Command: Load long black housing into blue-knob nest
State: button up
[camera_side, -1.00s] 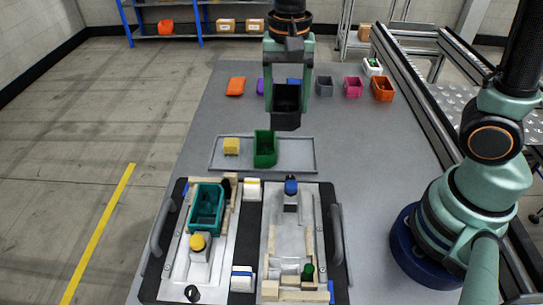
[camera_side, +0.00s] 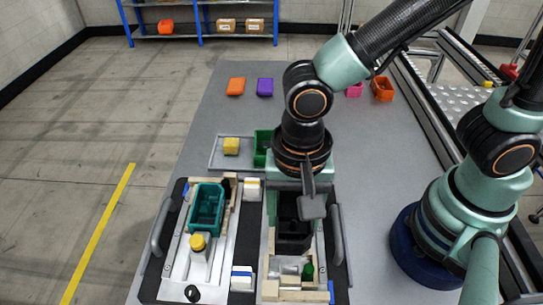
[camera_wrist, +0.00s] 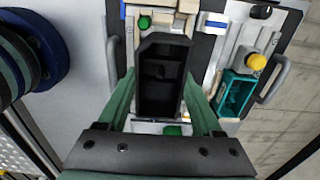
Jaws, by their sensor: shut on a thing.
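The long black housing (camera_side: 293,236) is a deep, open-topped bin. It is between the fingers of my gripper (camera_side: 294,212), which is shut on it. The housing is over the right-hand nest (camera_side: 269,290), lengthwise along it; I cannot tell whether it touches the nest floor. The blue knob of this nest is hidden behind my wrist. In the wrist view the housing (camera_wrist: 163,80) is upright between my gripper's fingers (camera_wrist: 161,104), with a green button (camera_wrist: 144,22) just beyond its end.
The left nest holds a teal housing (camera_side: 206,207) beside a yellow knob (camera_side: 197,243). Behind the fixtures, a tray (camera_side: 217,164) holds a yellow block (camera_side: 231,146) and a green bin (camera_side: 262,148). Grey handles (camera_side: 161,231) flank the pallet. Coloured bins stand at the back.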

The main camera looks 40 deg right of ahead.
aim_at(292, 232)
jog(key=shift+f, duration=2.8)
jog(key=shift+f, duration=0.3)
jog(key=shift+f, duration=0.35)
jog(key=shift+f, duration=0.25)
jog(key=o, duration=1.5)
jog(key=shift+w, duration=0.1)
jog(key=shift+o, duration=0.2)
notch_tip(292, 232, up, 12)
jog(key=shift+d, duration=0.1)
